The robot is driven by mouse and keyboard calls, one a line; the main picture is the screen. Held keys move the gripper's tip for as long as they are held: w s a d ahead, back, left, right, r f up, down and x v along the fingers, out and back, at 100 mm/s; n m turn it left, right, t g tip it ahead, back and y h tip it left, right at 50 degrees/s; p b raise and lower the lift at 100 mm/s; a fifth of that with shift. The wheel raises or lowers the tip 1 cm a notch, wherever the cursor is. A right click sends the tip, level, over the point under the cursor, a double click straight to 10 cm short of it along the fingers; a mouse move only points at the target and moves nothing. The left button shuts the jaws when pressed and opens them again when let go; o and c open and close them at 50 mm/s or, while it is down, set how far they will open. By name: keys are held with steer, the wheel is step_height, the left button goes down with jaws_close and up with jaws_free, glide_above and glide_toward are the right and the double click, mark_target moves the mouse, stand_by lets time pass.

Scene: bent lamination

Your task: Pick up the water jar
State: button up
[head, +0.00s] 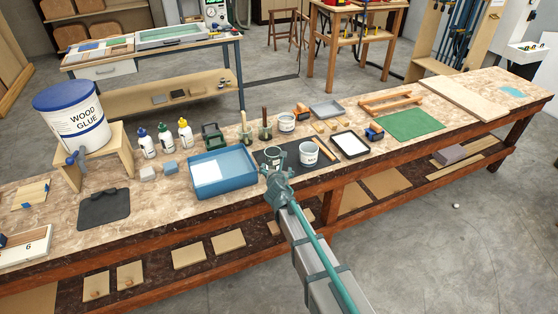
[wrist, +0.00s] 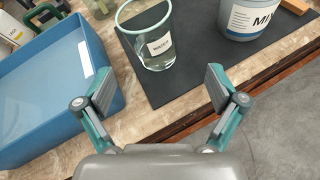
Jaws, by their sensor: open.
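The water jar (wrist: 157,43) is a clear glass with a pale teal rim and a white label. It stands upright on a dark mat (wrist: 196,73) at the upper middle of the wrist view. In the head view the jar (head: 273,152) shows just beyond my gripper (head: 275,171), which partly covers it. My gripper's two fingers in the wrist view (wrist: 160,88) are spread wide and empty. The jar lies ahead of the gap between them, apart from both fingers.
A grey-white mix pot (wrist: 250,17) stands close right of the jar. A blue tray (wrist: 55,85) lies to the left, near the left finger. The bench's front edge (wrist: 168,123) runs below the mat. A black-framed white tray (head: 350,145) lies farther right.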

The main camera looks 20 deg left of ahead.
mark_target(273, 159)
steer(key=shift+s+a+r+n+y, duration=0.1)
steer(key=shift+a+r+n+y, duration=0.1)
steer(key=shift+n, duration=0.35)
steer(key=shift+s+a+r+n+y, duration=0.1)
steer(key=shift+a+n, duration=0.1)
steer(key=shift+n, duration=0.35)
steer(key=shift+w+a+f, duration=0.1)
steer(key=shift+w, duration=0.2)
steer(key=p+x, duration=0.2)
steer(key=x, duration=0.8)
steer(key=shift+w+f+p, duration=0.1)
steer(key=shift+w+p, duration=0.1)
steer(key=shift+p, duration=0.2)
steer(key=c, duration=1.5)
